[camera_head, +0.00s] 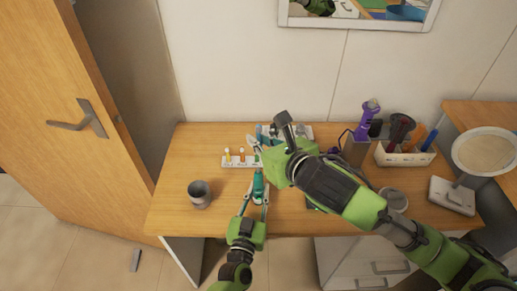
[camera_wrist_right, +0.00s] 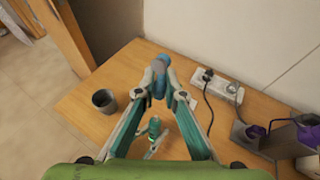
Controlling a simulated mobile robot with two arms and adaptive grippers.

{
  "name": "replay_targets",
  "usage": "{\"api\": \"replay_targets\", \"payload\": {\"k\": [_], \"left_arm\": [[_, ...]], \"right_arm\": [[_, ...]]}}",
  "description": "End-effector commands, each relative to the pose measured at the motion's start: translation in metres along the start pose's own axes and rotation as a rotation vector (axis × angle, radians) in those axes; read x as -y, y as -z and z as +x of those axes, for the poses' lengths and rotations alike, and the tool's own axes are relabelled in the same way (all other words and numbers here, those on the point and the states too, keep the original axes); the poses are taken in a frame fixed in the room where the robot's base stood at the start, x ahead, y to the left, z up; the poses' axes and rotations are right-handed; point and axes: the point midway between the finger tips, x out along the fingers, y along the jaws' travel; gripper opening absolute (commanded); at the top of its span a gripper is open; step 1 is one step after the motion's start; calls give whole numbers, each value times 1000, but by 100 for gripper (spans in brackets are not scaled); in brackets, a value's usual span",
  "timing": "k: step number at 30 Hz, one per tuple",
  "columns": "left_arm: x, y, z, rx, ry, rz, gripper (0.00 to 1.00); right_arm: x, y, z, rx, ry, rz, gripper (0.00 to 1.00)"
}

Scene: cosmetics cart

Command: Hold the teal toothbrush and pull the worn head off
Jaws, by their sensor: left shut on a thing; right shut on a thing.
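The teal toothbrush (camera_head: 258,187) stands above the front middle of the desk in the head view. My left gripper (camera_head: 257,196) is shut on it from the front, one finger on each side. A teal body with a small green light also shows low in the right wrist view (camera_wrist_right: 154,128). My right gripper (camera_head: 258,148) is behind and above the toothbrush, largely covered by its own arm. In the right wrist view its fingertips (camera_wrist_right: 160,94) are shut on a blue piece (camera_wrist_right: 158,72). I cannot tell for sure that this is the worn head, or whether it touches the handle.
A white holder (camera_head: 232,164) with several small coloured heads lies behind the toothbrush. A grey cup (camera_head: 199,194) stands at the left. A white caddy (camera_head: 403,158) and a round mirror (camera_head: 485,152) are at the right. The desk between cup and toothbrush is clear.

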Motion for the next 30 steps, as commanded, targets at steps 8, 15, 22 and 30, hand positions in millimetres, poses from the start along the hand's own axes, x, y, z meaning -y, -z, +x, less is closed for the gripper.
{"api": "replay_targets", "payload": {"k": [8, 15, 22, 30], "left_arm": [[0, 0, 0, -1, 0, 0, 23], [0, 0, 0, -1, 0, 0, 40], [0, 0, -4, 1, 0, 0, 40], [0, -2, -50, 4, 0, -1, 40]], "right_arm": [[0, -1, -1, -1, 0, 0, 1], [0, -1, -1, -1, 0, 0, 1], [0, -1, 0, -1, 0, 0, 1], [0, -1, 0, -1, -1, 0, 1]]}}
